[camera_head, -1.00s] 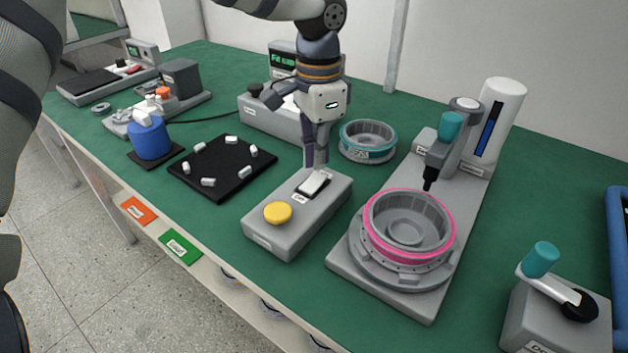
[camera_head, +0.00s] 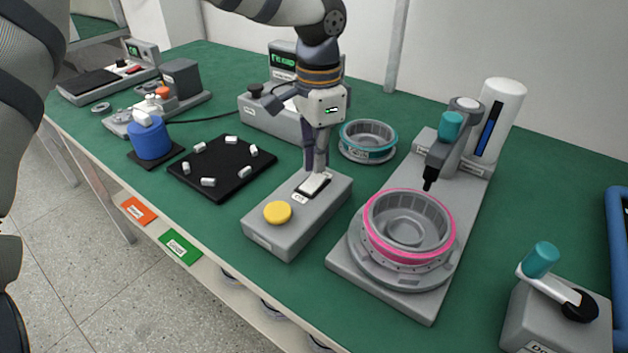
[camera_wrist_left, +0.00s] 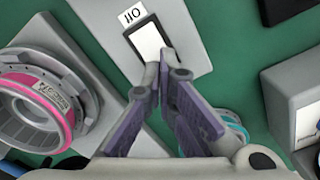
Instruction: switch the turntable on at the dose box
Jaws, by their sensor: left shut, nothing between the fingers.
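The dose box (camera_head: 262,236) is a grey box on the green table, with a yellow round button (camera_head: 277,212) and a white rocker switch (camera_head: 313,186) in a black frame. My left gripper (camera_head: 319,170) is shut and empty, pointing down at the rocker's far end. Its fingertips (camera_wrist_left: 166,62) appear at or touching the rocker; exact contact is unclear. The turntable (camera_head: 400,272) stands to the right and carries a grey hub with a pink ring (camera_head: 410,248). My right gripper is out of view.
A teal-ringed hub (camera_head: 367,141) stands behind the dose box. A black tray (camera_head: 222,180) with several small white pieces and a blue cylinder (camera_head: 150,140) lie left. A dispenser (camera_head: 452,150) rises behind the turntable. A lever box (camera_head: 555,318) stands front right.

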